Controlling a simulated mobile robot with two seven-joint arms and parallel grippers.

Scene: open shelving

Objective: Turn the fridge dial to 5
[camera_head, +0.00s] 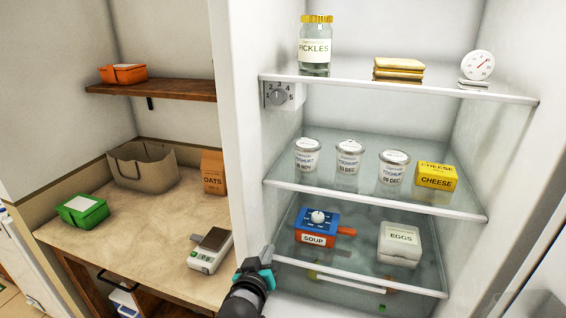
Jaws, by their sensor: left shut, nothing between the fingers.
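The fridge dial (278,97) is a grey round knob on a small white box at the left inner wall, just under the top shelf. Numbers 1 to 5 run around it, with 5 at the right. The knob's pointer is too small to read surely. My left gripper (262,258) is shut and empty, low in front of the fridge's left edge. It is well below the dial and apart from it. My right gripper is out of view.
The top fridge shelf (430,87) holds a pickles jar (314,50), yellow slices and a thermometer (477,66). Yoghurts and cheese (436,177) stand below, then soup and eggs (399,244). The fridge's left wall edge (234,140) stands beside the counter. Space before the dial is clear.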

